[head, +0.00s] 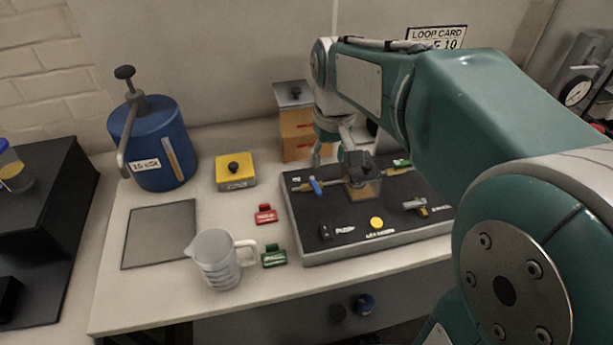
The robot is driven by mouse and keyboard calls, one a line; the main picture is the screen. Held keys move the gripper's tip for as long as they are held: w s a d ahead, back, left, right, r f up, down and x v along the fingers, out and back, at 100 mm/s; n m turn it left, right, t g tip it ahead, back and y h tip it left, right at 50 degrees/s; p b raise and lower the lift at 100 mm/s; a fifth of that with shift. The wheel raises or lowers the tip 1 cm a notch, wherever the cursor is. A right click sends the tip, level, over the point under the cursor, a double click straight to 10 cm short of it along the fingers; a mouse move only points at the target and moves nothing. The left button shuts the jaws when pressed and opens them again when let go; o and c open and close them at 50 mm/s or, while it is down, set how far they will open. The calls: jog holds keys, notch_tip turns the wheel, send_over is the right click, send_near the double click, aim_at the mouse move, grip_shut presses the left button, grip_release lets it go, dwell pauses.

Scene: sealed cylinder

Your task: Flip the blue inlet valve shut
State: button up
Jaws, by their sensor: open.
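The blue inlet valve handle (316,186) is a small blue lever on a brass fitting at the left rear of the dark panel (300,218). The lever stands at an angle across its pipe. My gripper (331,160) hangs from the wrist just above and behind the blue lever, open and apart from it as far as I can see. Its far finger is partly hidden. A clear block with an amber lower part and a dark top (364,188) sits just right of the lever, close to my gripper.
The panel also holds a green-handled valve (402,163), a grey lever (414,204), a yellow button (376,222) and a black switch (325,232). An orange box (296,135) stands behind.

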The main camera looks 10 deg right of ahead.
aim_at(318, 190)
jog(key=shift+g, duration=0.5)
jog(key=w+f, duration=0.1)
jog(key=f, duration=0.3)
jog(key=w+f, duration=0.1)
jog(key=f, duration=0.3)
jog(key=w+f, duration=0.2)
jog(key=f, duration=0.3)
jog(key=shift+a, duration=0.4)
grip_shut()
